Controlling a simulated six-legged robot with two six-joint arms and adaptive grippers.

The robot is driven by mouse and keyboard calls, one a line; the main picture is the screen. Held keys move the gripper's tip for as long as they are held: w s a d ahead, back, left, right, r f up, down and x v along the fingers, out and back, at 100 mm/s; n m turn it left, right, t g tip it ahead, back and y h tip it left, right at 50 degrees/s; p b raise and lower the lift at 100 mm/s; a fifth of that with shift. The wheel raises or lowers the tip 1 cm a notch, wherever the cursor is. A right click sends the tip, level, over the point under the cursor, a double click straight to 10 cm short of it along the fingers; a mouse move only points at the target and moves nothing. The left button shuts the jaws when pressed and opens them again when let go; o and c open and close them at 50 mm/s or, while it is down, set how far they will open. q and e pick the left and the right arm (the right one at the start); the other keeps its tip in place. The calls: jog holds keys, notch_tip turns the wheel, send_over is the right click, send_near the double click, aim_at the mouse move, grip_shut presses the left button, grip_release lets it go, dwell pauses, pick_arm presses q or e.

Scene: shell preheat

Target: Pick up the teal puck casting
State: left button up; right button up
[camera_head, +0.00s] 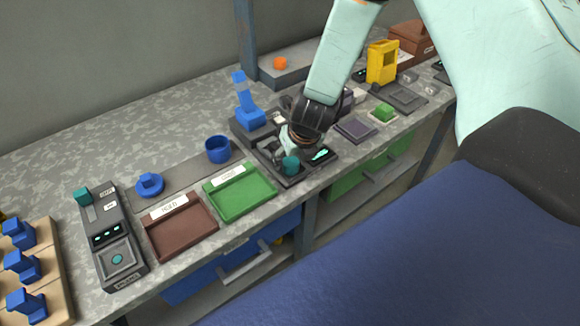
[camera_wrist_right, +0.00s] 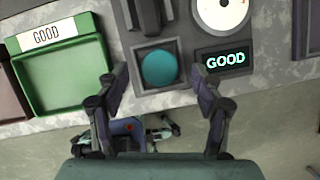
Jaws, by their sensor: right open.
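The teal puck casting (camera_head: 291,166) sits in a dark square recess at the front of a dark test station. In the right wrist view the round teal puck (camera_wrist_right: 159,68) lies inside that square frame, between and beyond the fingertips. My right gripper (camera_wrist_right: 162,88) is open and empty, its two fingers spread on either side of the recess. In the head view my right gripper (camera_head: 295,145) is just above and behind the puck, partly hiding the station. My left gripper does not show in either view.
The station's display (camera_wrist_right: 226,60) reads GOOD. A green tray (camera_head: 240,192) labelled GOOD and a brown tray (camera_head: 180,226) stand to its left. A blue cup (camera_head: 218,149) and a blue clamp-like part (camera_head: 247,112) are nearby. A dark pad (camera_head: 356,130) lies to the right.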

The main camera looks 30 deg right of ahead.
jog(key=shift+x, duration=1)
jog(key=shift+r, duration=0.1)
jog(key=c, duration=1.3)
